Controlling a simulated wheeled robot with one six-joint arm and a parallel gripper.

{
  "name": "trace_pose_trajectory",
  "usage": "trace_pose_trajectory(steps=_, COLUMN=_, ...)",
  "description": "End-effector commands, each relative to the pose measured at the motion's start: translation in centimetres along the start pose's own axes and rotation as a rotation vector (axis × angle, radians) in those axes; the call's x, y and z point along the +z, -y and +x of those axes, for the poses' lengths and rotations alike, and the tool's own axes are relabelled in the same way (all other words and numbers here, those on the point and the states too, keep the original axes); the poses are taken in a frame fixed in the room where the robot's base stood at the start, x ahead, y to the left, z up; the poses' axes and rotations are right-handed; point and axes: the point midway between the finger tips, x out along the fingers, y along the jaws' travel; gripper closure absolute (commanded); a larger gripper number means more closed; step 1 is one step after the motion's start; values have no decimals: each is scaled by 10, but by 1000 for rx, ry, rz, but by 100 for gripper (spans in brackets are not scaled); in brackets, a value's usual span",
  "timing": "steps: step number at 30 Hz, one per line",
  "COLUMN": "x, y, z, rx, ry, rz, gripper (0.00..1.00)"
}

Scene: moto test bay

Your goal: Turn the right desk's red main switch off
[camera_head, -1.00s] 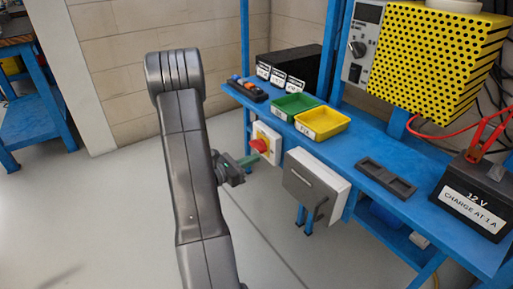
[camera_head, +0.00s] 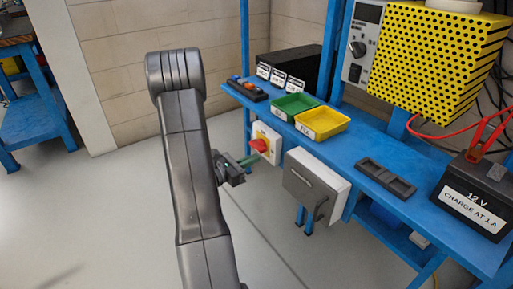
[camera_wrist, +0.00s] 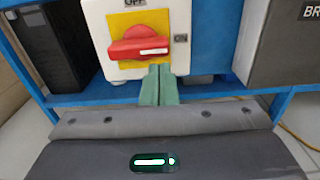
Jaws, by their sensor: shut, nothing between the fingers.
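The red main switch (camera_wrist: 140,43) is a rotary knob on a yellow plate (camera_wrist: 125,22) on a white box. In the wrist view its white mark is at the right end, towards the ON label (camera_wrist: 180,38); the OFF label (camera_wrist: 135,3) is at the top. In the head view the switch (camera_head: 260,146) is at the left end of the right desk (camera_head: 345,150). My gripper (camera_wrist: 158,72) has green fingers pressed together, empty, just below the knob's right half. I cannot tell whether they touch it. In the head view my gripper (camera_head: 248,160) reaches towards the switch box.
A grey-fronted white box (camera_head: 313,187) hangs right of the switch under the desk edge. Green (camera_head: 294,106) and yellow (camera_head: 322,122) trays stand above. A dark box (camera_wrist: 52,45) is left of the switch in the wrist view. The floor at left is clear.

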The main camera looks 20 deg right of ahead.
Motion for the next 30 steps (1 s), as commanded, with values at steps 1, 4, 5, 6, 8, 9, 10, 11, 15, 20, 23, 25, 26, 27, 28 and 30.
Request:
trace_pose_trajectory(steps=1, x=0, y=0, z=1, rx=-1, ry=0, rz=0, gripper=100)
trace_pose_trajectory(steps=4, x=0, y=0, z=4, rx=-1, ry=0, rz=0, gripper=100)
trace_pose_trajectory(steps=5, x=0, y=0, z=5, rx=-1, ry=0, rz=0, gripper=100)
trace_pose_trajectory(steps=6, x=0, y=0, z=6, rx=-1, ry=0, rz=0, gripper=100)
trace_pose_trajectory(steps=8, x=0, y=0, z=8, rx=-1, ry=0, rz=0, gripper=100)
trace_pose_trajectory(steps=9, x=0, y=0, z=9, rx=-1, ry=0, rz=0, gripper=100)
trace_pose_trajectory(steps=10, x=0, y=0, z=10, rx=-1, ry=-1, rz=0, gripper=100)
trace_pose_trajectory(steps=11, x=0, y=0, z=11, rx=-1, ry=-1, rz=0, gripper=100)
trace_pose_trajectory(steps=15, x=0, y=0, z=15, rx=-1, ry=0, rz=0, gripper=100)
trace_pose_trajectory(steps=20, x=0, y=0, z=20, rx=-1, ry=0, rz=0, gripper=100)
trace_pose_trajectory(steps=23, x=0, y=0, z=23, rx=-2, ry=0, rz=0, gripper=100)
trace_pose_trajectory(steps=25, x=0, y=0, z=26, rx=-2, ry=0, rz=1, gripper=100)
trace_pose_trajectory(steps=26, x=0, y=0, z=27, rx=-3, ry=1, rz=1, gripper=100)
trace_pose_trajectory(steps=27, x=0, y=0, z=28, rx=-3, ry=1, rz=1, gripper=100)
trace_pose_trajectory(steps=28, x=0, y=0, z=29, rx=-3, ry=1, rz=2, gripper=100)
trace_pose_trajectory(steps=30, x=1, y=0, z=30, rx=-4, ry=1, rz=3, gripper=100)
